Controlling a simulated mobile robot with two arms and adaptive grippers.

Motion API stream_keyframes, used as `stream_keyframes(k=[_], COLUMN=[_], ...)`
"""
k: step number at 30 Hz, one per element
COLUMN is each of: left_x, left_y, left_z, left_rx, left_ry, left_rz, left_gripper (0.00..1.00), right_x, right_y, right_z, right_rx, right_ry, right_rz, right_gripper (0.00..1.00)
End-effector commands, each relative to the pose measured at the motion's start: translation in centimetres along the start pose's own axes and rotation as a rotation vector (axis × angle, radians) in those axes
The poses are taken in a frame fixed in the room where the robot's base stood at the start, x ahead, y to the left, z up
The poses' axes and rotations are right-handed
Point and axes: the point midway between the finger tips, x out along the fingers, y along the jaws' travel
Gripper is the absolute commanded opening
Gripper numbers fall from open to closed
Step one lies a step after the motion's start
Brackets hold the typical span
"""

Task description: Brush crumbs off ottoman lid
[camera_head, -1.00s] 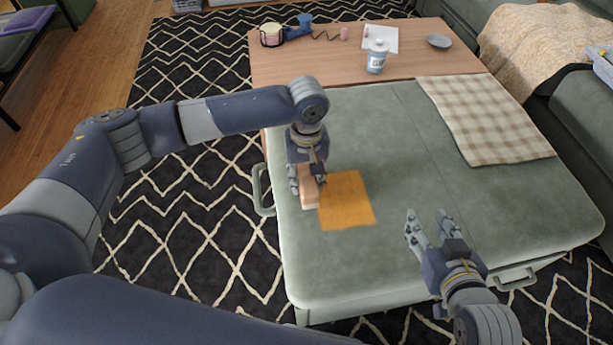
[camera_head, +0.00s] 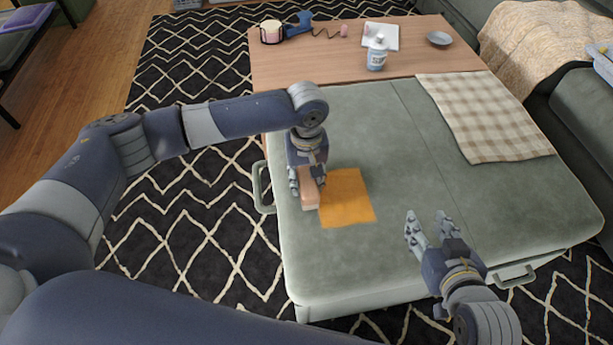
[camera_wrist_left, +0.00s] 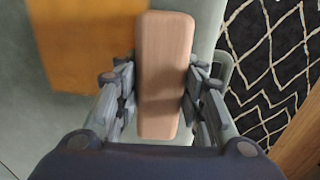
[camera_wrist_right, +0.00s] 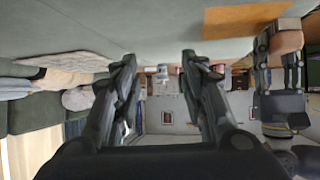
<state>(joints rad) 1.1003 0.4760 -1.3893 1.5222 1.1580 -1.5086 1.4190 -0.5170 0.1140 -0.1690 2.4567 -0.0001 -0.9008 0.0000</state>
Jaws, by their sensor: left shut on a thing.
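The ottoman lid (camera_head: 360,130) is a grey-green padded top. My left gripper (camera_head: 308,184) is over its left part, shut on a wooden block-shaped brush (camera_head: 309,195). In the left wrist view the brush (camera_wrist_left: 164,70) sits between both fingers; its underside is hidden. An orange cloth square (camera_head: 346,199) lies flat on the lid just right of the brush, and it also shows in the left wrist view (camera_wrist_left: 85,45). I cannot make out any crumbs. My right gripper (camera_head: 430,230) is open and empty above the lid's front right part.
A checkered cloth (camera_head: 488,118) covers the lid's right rear. Behind is a wooden table (camera_head: 290,70) with a white-and-blue bottle (camera_head: 377,54), a notepad (camera_head: 382,37) and a grey bowl (camera_head: 439,39). A metal handle (camera_head: 262,188) juts from the ottoman's left side. The lid's middle is clear.

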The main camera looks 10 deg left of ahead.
Motion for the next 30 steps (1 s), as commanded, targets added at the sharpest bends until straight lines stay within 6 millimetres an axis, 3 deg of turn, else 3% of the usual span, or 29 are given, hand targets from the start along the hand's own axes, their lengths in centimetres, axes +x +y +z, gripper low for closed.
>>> stream_keyframes(k=[11, 30], left_x=[0.2, 0.2], left_y=[0.4, 3.1], left_z=[0.1, 0.1], left_rx=[0.002, 0.001], left_ry=[0.0, 0.0], left_rz=[0.002, 0.001], left_gripper=[0.17, 0.17], right_x=[-0.3, -2.7], right_y=[0.1, 0.9], right_z=[0.6, 6.8], right_rx=[0.0, 0.005], right_ry=[-0.037, -0.335], right_rz=[0.003, 0.019], right_gripper=[0.4, 0.4])
